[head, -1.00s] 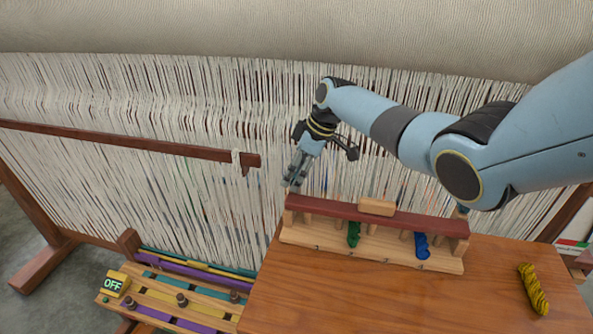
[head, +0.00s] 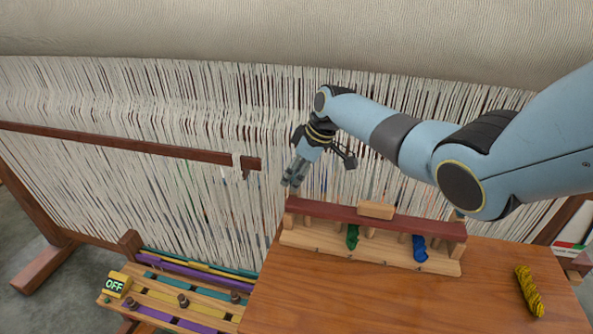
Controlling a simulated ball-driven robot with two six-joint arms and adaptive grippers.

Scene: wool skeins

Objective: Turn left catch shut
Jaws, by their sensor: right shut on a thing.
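The wooden rack (head: 330,243) stands at the back edge of the table, with a dark red bar (head: 335,210) along its top and a pale wooden block handle (head: 376,209) at the bar's middle. My right gripper (head: 292,181) is at the bar's left end, fingers pointing down and left. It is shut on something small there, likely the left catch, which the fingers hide. At the bar's right end a small grey-blue piece (head: 457,214) shows partly behind my arm. My left gripper is out of view.
A green skein (head: 352,237) and a blue skein (head: 419,248) sit in the rack. A yellow skein (head: 529,291) lies on the table (head: 390,300). The loom's white warp threads (head: 120,150) stand close behind.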

